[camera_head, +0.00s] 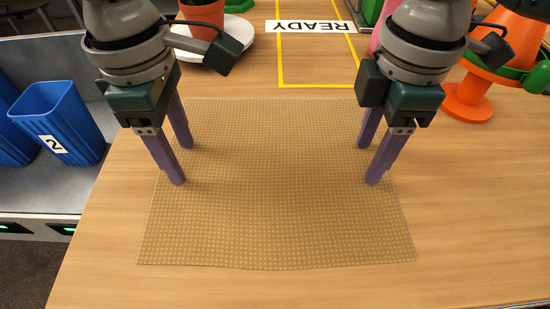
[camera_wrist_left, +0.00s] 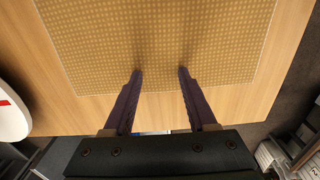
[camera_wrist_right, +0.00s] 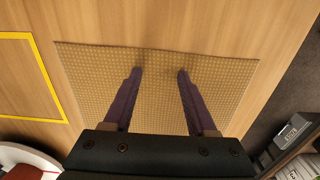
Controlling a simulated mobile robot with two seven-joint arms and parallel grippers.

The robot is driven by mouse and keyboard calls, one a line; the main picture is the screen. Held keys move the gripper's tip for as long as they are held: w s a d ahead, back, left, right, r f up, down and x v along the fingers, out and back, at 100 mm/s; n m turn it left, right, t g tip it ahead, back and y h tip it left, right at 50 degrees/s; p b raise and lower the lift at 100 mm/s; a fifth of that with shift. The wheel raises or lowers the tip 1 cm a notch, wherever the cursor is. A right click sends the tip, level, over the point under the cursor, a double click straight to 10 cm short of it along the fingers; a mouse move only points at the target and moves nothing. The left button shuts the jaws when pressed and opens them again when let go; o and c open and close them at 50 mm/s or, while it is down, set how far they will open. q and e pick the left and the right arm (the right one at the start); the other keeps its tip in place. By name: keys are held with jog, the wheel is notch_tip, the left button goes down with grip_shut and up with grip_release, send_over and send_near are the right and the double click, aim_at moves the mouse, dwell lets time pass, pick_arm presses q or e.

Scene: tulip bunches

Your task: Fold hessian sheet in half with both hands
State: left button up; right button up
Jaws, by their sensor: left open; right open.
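The hessian sheet (camera_head: 275,215) is tan with a pale dotted weave and lies spread out on the wooden table, its near edge slightly wavy. It also shows in the left wrist view (camera_wrist_left: 160,35) and the right wrist view (camera_wrist_right: 160,85). My left gripper (camera_head: 183,164) is open and empty, pointing down at the sheet's left side. My right gripper (camera_head: 367,165) is open and empty, pointing down at the right side. Both sets of fingertips are over or close to the side edges; whether they touch the sheet is unclear. My arms hide little of it.
Yellow tape (camera_head: 281,60) outlines an area behind the sheet, with a READY label (camera_head: 310,27). A terracotta pot (camera_head: 203,14) on a white dish (camera_head: 240,32) stands back left; an orange stand (camera_head: 468,100) stands back right. Blue bins (camera_head: 65,125) are left of the table. The front is clear.

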pick_arm(q)
jog(key=shift+c, duration=0.7)
pick_arm(e)
jog(key=shift+c, duration=0.7)
pick_arm(q)
grip_shut()
pick_arm(e)
grip_shut()
